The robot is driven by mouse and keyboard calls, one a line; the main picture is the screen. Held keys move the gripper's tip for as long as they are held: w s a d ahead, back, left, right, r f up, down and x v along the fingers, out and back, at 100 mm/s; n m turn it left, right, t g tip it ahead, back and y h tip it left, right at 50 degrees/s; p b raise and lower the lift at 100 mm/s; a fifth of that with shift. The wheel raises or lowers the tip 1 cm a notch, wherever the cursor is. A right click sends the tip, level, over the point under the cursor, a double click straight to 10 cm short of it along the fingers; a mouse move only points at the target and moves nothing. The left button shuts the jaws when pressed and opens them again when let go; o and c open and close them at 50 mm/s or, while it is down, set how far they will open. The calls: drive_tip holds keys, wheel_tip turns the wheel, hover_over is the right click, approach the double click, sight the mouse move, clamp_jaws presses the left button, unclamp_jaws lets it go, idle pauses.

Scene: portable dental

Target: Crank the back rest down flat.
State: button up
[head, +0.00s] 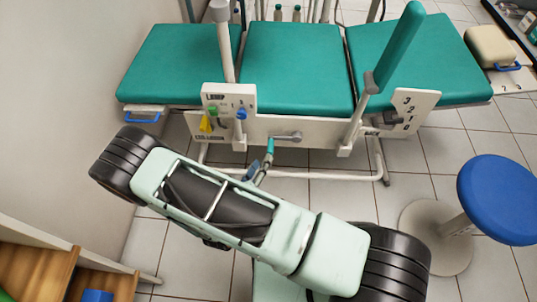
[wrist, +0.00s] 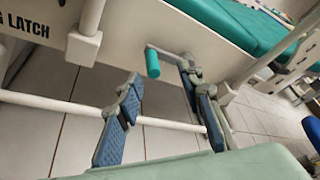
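The teal couch has three padded sections; the middle pad (head: 295,75) is flat. The right-hand pad (head: 440,65), beside a plate numbered 3, 2, 1 (head: 412,108), is probably the back rest; I cannot judge its exact tilt. A crank arm (head: 288,137) on the white side panel carries a teal handle (head: 270,147). In the wrist view the handle (wrist: 152,63) hangs down from the crank arm's left end. My gripper (wrist: 160,76) is open, its blue-grey fingers apart on either side of the handle, with no clear contact. It also shows just below the handle in the head view (head: 258,172).
A narrow teal pad (head: 399,48) stands upright at the couch's near side. A control box (head: 229,101) with colored knobs is left of the crank. White frame rails (head: 310,175) run below. A blue stool (head: 500,198) stands right; wooden steps (head: 35,262) are at lower left.

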sight(268, 152)
drive_tip(key=b+x, duration=0.1)
drive_tip(key=x, duration=0.2)
drive_tip(key=f+x, duration=0.1)
drive_tip(key=x, duration=0.3)
drive_tip(key=b+x, duration=0.1)
drive_tip(key=x, duration=0.2)
drive_tip(key=shift+a+f+b, duration=0.25)
drive_tip(key=shift+f+b, duration=0.1)
drive_tip(key=shift+f, duration=0.05)
clamp_jaws()
